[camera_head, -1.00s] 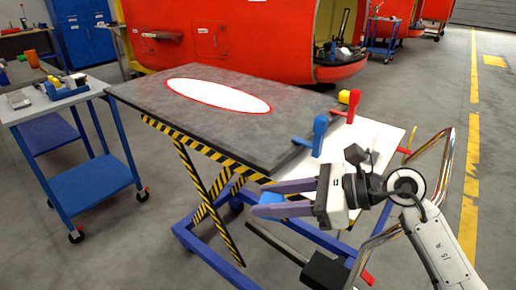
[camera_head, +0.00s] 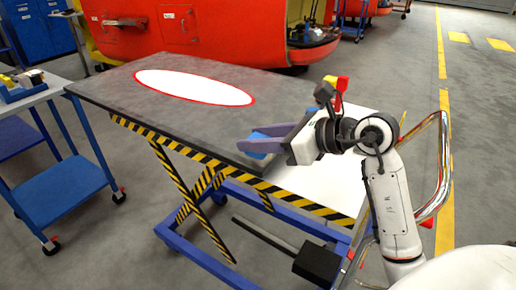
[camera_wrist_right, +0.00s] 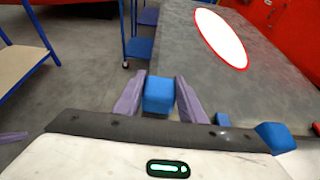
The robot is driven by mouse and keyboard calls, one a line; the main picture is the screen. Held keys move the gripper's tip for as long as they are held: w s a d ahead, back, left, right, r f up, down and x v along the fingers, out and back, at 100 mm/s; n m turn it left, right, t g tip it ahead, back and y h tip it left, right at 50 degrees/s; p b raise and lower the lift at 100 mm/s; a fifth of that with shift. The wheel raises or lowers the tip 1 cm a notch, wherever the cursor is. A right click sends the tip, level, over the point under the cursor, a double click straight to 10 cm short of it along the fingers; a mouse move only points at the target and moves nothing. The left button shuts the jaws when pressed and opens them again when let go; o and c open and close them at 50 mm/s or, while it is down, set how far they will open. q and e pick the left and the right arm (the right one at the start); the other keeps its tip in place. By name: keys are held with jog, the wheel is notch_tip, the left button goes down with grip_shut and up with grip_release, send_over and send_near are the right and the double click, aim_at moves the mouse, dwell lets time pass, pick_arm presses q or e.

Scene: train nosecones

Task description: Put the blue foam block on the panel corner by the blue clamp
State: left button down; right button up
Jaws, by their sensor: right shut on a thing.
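The blue foam block (camera_head: 259,149) is between the purple fingers of my right gripper (camera_head: 248,138), which is shut on it. In the right wrist view the block (camera_wrist_right: 158,95) sits squarely between the two fingers. The dark grey panel (camera_head: 205,125) has a white oval with a red rim. The block is at the panel's near corner; I cannot tell whether it touches the surface. The blue clamp (camera_wrist_right: 275,138) shows at the right of the wrist view; in the head view my right gripper hides it. My left gripper is not in view.
A red and yellow clamp (camera_head: 341,84) is at the panel's far right side. The lift table (camera_head: 205,170) has striped edges and legs. A blue trolley (camera_head: 70,190) stands at left. A bent metal rail (camera_head: 443,165) is near my right arm.

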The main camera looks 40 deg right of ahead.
jog(key=shift+f, duration=1.25)
jog(key=shift+f, duration=0.1)
jog(key=o, duration=1)
jog(key=shift+o, duration=0.2)
jog(key=v, duration=1.2)
jog(key=shift+b, duration=0.45)
jog(key=shift+d, duration=0.1)
